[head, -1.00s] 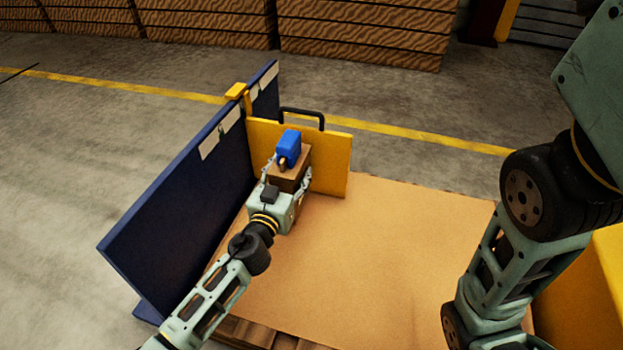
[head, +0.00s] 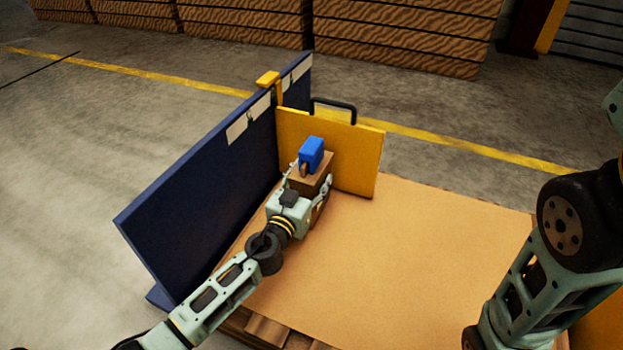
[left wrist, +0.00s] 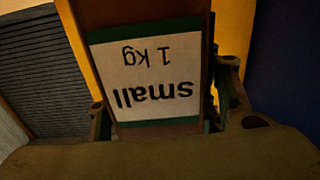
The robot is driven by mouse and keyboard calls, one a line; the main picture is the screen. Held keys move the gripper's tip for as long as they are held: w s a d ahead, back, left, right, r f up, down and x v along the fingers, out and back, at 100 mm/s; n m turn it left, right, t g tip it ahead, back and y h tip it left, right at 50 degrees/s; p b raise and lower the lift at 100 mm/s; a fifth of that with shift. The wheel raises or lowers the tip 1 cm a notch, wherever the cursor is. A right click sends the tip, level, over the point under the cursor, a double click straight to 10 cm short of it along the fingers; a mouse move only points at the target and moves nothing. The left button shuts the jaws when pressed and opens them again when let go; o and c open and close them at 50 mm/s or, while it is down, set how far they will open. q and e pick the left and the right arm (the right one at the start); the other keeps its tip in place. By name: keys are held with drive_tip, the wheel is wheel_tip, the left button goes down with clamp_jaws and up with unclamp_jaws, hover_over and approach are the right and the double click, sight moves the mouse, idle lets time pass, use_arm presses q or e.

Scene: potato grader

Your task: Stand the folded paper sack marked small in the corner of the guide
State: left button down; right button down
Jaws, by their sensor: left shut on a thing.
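The brown folded sack (head: 314,183) stands out upright near the inner corner of the guide, with a blue block (head: 311,153) at its top. In the left wrist view its white label (left wrist: 148,70) reads "small 1 kg", upside down. My left gripper (head: 307,186) is shut on the sack, one finger on each side. The guide has a long dark blue wall (head: 205,185) on the left and a yellow plate (head: 357,157) across the back. The sack is close in front of the yellow plate; I cannot tell whether it touches either wall or the board. My right gripper is out of view.
The tan board (head: 400,265) lies on a wooden pallet and is clear to the right of the sack. A black handle (head: 335,104) tops the yellow plate, and a yellow clip (head: 268,78) sits on the blue wall. Wooden crates (head: 400,30) stand behind.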

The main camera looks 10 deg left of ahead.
use_arm(q)
drive_tip(key=shift+r, duration=0.15)
drive_tip(key=c, duration=0.7)
unclamp_jaws()
drive_tip(key=s+a, duration=0.2)
drive_tip(key=s, duration=1)
drive_tip(key=shift+a, duration=0.15)
